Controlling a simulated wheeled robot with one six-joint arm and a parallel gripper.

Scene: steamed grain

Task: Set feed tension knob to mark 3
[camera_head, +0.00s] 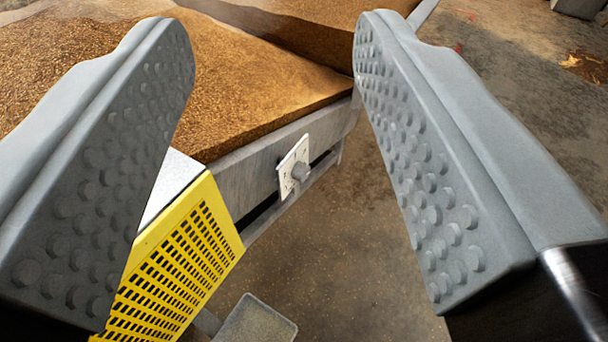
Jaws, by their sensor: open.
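The plate is fixed to the grey side rail of a bed of brown grain. Faint dark marks show on the plate, but they are too small to read, and I cannot tell where the knob points. My gripper (270,45) is open, with its two grey studded fingers wide apart. The knob shows between the fingers, farther off than they are. Nothing is held, and neither finger appears to touch the knob.
A yellow perforated guard (185,265) stands left of the knob, partly behind my left finger. The grain bed (230,85) fills the upper left. A grey plate (255,322) juts out low at the bottom. Bare floor (345,245) lies right of the rail.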

